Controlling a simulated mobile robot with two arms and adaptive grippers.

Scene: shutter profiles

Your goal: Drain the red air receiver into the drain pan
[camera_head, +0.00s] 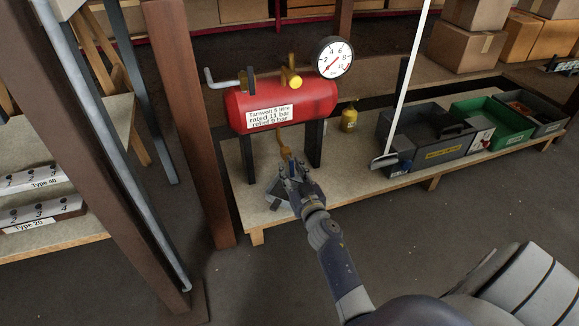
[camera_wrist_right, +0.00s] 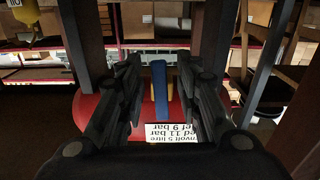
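The red air receiver (camera_head: 310,98) stands on dark legs on a low bench, with a white label and a round gauge. Its underside and label show upside down in the right wrist view (camera_wrist_right: 92,105). A brass drain fitting (camera_head: 284,146) hangs below it. In the right wrist view a blue lever (camera_wrist_right: 159,80) lies beside a yellow part between my fingers. My right gripper (camera_head: 291,168) is below the receiver; its fingers (camera_wrist_right: 158,68) are apart, with gaps either side of the lever. A grey pan (camera_head: 277,190), probably the drain pan, is partly hidden behind the gripper. My left gripper is not visible.
A yellow bottle (camera_head: 349,117), a grey bin (camera_head: 432,137), a green bin (camera_head: 495,122) and another grey bin (camera_head: 535,112) stand rightward on the bench (camera_head: 350,185). A brown post (camera_head: 190,110) rises at the bench's left. Cardboard boxes (camera_head: 465,45) stand behind.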

